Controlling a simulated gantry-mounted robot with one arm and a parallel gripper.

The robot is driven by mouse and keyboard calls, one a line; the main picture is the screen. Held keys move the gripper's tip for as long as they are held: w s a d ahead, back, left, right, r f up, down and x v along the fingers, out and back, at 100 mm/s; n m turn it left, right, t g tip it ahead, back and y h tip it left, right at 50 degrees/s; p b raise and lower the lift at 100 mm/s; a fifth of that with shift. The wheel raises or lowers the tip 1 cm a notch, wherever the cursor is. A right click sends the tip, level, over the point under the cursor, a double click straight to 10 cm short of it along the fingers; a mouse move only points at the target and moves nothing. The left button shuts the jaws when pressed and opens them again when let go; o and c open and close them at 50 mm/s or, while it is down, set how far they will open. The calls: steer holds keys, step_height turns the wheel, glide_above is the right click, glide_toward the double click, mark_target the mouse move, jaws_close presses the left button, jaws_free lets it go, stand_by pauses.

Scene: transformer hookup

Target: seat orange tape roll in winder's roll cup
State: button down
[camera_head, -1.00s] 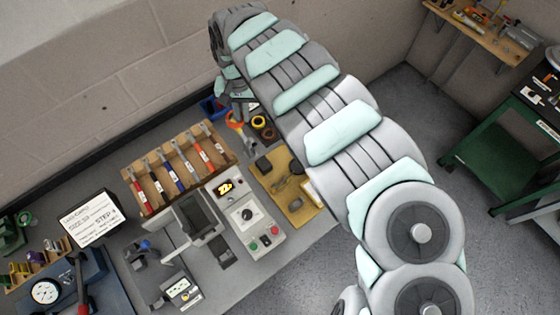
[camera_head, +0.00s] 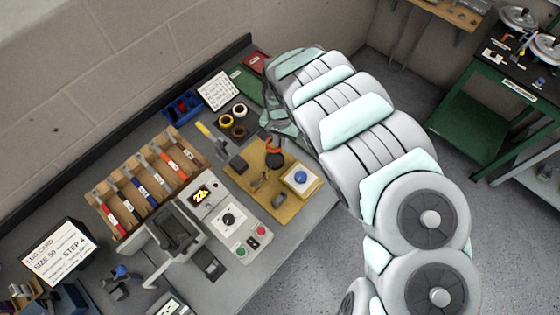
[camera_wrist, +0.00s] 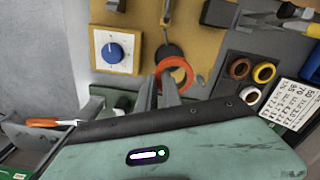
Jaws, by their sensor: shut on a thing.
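The orange tape roll (camera_head: 274,159) is a ring that shows over the yellow board in the head view. In the wrist view the orange roll (camera_wrist: 186,66) is at the tips of my gripper (camera_wrist: 161,88), whose fingers are shut on it. The yellow board (camera_head: 290,212) carries a white box with a blue knob (camera_head: 300,178) and dark fittings; it looks like the winder. In the wrist view a dark round part (camera_wrist: 169,52) lies just beyond the roll; I cannot tell whether it is the roll cup. The roll appears raised, apart from that part.
Yellow (camera_head: 225,121), brown (camera_head: 239,132) and white (camera_head: 240,110) rolls lie on a dark mat behind the board. A blue bin (camera_head: 182,107) and a size card (camera_head: 214,91) stand farther back. A grey control box (camera_head: 232,222) and a tool rack (camera_head: 125,215) are to the left.

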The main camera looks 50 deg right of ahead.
glide_above(280, 162)
step_height(280, 162, down, 9)
steer(key=shift+s+a+r, duration=0.1)
steer(key=shift+r, duration=0.05)
steer(key=shift+f, duration=0.4)
steer(key=shift+f+b, duration=0.5)
steer(key=shift+f, duration=0.15)
steer(key=c, duration=1.5)
jaws_free()
